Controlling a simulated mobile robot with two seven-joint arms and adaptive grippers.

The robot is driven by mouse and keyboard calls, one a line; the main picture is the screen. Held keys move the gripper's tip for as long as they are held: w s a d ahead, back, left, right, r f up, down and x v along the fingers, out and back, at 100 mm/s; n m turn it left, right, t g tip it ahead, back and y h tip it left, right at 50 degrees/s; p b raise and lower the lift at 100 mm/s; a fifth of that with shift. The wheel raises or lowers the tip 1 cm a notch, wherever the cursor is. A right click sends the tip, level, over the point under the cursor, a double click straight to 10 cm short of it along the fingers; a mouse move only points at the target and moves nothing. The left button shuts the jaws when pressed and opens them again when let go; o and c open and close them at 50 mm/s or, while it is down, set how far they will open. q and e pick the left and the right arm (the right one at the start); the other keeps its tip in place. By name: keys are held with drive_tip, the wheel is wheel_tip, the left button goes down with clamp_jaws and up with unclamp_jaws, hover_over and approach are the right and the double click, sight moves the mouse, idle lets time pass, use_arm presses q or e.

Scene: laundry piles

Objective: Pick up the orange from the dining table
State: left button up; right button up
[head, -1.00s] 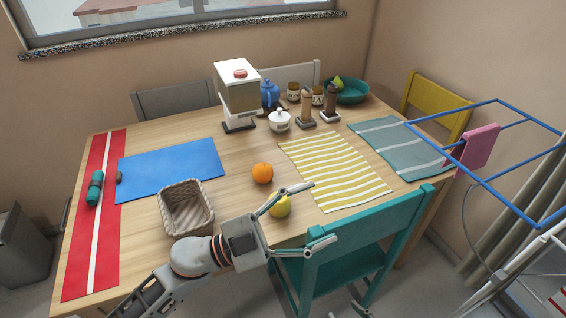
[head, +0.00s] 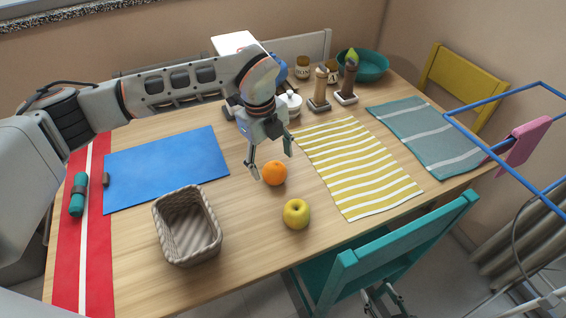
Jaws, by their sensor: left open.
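The orange (head: 273,174) rests on the wooden dining table (head: 250,225), near its middle. My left gripper (head: 270,162) reaches in from the left and points down, open, with its fingers just above and around the orange's upper left side in the picture. One fingertip is at the orange's left, the other at its upper right. I cannot tell whether either touches it. Part of what looks like my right gripper (head: 384,298) shows at the bottom edge behind the teal chair. Its jaws are not clear.
A yellow apple (head: 296,213) lies close in front of the orange, and a wicker basket (head: 187,226) stands to the left. A striped yellow cloth (head: 360,170) lies to the right. Shakers and a white pot (head: 290,104) stand behind. A teal chair (head: 390,250) stands at the front edge.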

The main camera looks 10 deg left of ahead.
sight(273, 166)
use_arm(q)
drive_tip(key=shift+w+a, duration=0.35)
drive_tip(key=shift+w, duration=0.1)
drive_tip(key=shift+f, duration=0.35)
drive_tip(key=shift+d+f, duration=0.1)
drive_tip(key=shift+f, duration=0.65)
drive_tip(key=f, duration=0.3)
drive_tip(key=w+f, duration=0.1)
drive_tip(key=f, duration=0.1)
drive_tip(key=shift+d+f+b, duration=0.1)
drive_tip(key=shift+d+b, duration=0.2)
drive_tip(key=shift+d, duration=0.1)
drive_tip(key=c, duration=1.3)
